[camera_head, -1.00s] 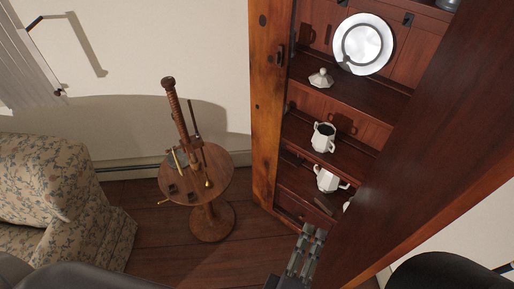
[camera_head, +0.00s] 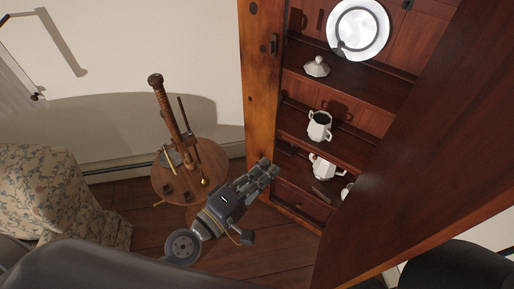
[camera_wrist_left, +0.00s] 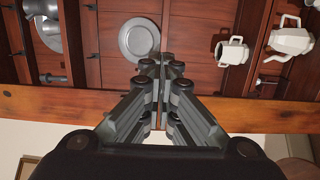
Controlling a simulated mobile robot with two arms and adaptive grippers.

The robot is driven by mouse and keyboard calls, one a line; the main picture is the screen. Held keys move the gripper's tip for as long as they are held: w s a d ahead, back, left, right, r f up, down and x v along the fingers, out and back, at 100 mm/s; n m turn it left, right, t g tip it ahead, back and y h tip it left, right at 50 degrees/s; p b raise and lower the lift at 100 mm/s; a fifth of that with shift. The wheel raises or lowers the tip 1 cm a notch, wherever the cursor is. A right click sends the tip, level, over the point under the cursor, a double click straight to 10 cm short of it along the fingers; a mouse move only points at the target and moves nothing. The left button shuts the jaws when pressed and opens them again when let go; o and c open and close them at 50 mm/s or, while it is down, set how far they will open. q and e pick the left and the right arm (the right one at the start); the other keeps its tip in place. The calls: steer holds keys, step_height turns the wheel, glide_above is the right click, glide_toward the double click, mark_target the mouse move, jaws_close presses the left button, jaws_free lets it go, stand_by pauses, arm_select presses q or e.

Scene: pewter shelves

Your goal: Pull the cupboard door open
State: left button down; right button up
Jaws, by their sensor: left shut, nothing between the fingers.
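The cupboard (camera_head: 262,90) stands at the right of the head view with its dark red-brown door (camera_head: 425,150) swung wide open toward me and to the right. Its shelves show in the opening. My left gripper (camera_head: 270,168) is in front of the cupboard's lower left post, left of the open door and clear of it. Its fingers are shut with nothing between them. In the left wrist view the shut fingers (camera_wrist_left: 162,70) point at the cupboard's frame and shelves (camera_wrist_left: 110,75). My right gripper is not in view.
A small round table (camera_head: 215,160) with a wooden screw device stands left of the cupboard. A floral armchair (camera_head: 60,190) is at far left.

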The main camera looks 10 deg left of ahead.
arm_select(q)
steer(key=w+a+m+g+h+b, duration=0.1)
steer(key=w+a+h, duration=0.1)
steer(key=w, duration=0.3)
steer(key=shift+w+a+m, duration=0.15)
steer(key=shift+a+m, duration=0.15)
steer(key=shift+a, duration=0.2)
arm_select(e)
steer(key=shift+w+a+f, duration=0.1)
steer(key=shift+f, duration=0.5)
